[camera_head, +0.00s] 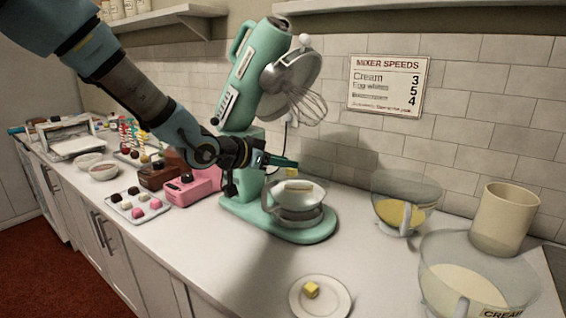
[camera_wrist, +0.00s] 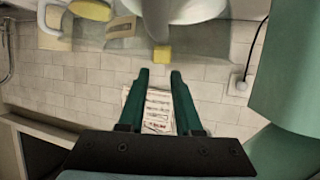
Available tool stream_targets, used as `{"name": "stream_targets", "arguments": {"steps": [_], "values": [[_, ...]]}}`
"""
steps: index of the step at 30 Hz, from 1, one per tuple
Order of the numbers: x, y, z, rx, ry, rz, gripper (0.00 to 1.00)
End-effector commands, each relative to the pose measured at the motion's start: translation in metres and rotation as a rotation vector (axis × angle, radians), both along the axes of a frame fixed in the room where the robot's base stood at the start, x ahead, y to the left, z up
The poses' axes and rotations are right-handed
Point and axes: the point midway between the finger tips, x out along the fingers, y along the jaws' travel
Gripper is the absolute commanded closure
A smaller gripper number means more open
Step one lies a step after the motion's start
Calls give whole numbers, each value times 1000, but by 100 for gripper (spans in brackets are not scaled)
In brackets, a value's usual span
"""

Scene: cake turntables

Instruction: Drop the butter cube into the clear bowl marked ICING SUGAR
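A small yellow butter cube (camera_head: 291,172) is in the air just below my gripper's tips, above the clear bowl with pale contents (camera_head: 312,197) on the green mixer's base. In the wrist view the cube (camera_wrist: 162,54) is just beyond the fingertips, not between them. My gripper (camera_head: 297,164) points right beside the mixer; in the wrist view its green fingers (camera_wrist: 160,76) are apart with an empty gap. A second yellow cube (camera_head: 311,290) lies on a white plate (camera_head: 330,305) in front. I cannot read an ICING SUGAR label on any bowl.
The green stand mixer (camera_head: 243,100) stands close behind my gripper, its whisk raised. To the right are a clear bowl with yellow contents (camera_head: 387,186), a beige canister (camera_head: 503,220) and a clear bowl labelled CREAM (camera_head: 440,258). A pink box (camera_head: 203,183) is at left.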

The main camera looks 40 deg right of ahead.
Motion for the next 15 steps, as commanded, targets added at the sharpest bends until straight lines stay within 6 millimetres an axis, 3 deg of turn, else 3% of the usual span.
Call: {"name": "stream_targets", "arguments": {"steps": [1,7,15], "values": [[0,0,0,0,0,0,60],[0,0,0,0,0,0,38],[0,1,0,0,0,1,38]]}}
